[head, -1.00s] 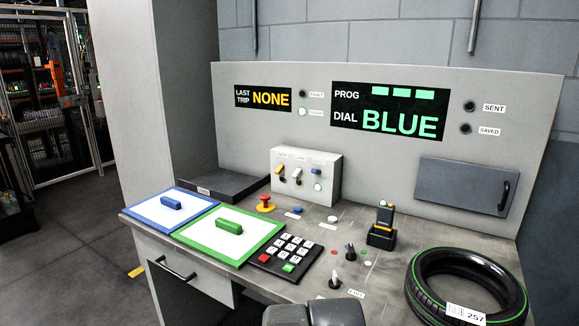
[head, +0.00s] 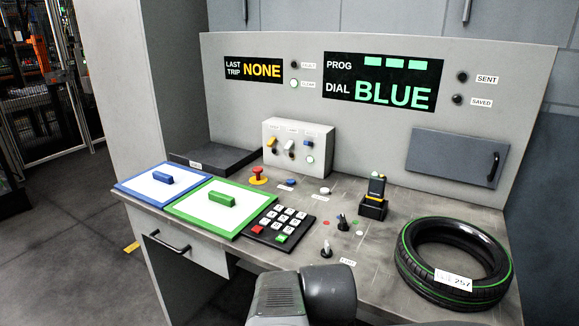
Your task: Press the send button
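I cannot read which control is the send button. On the desk (head: 300,222) sit a small white button (head: 325,190) and a small blue button (head: 290,181), each with a tiny label that is too small to read. A red mushroom button (head: 258,173) on a yellow base is left of them. The SENT lamp (head: 462,77) on the back panel is dark. My gripper is not in view; only dark links of my arm show at the bottom middle.
A tyre (head: 408,262) lies at the right, beside a dark stand (head: 373,207). A keypad (head: 279,224), green-framed board (head: 184,221) and blue-framed board (head: 130,186) fill the left. A switch box (head: 300,145) stands behind. The display (head: 382,83) reads DIAL BLUE.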

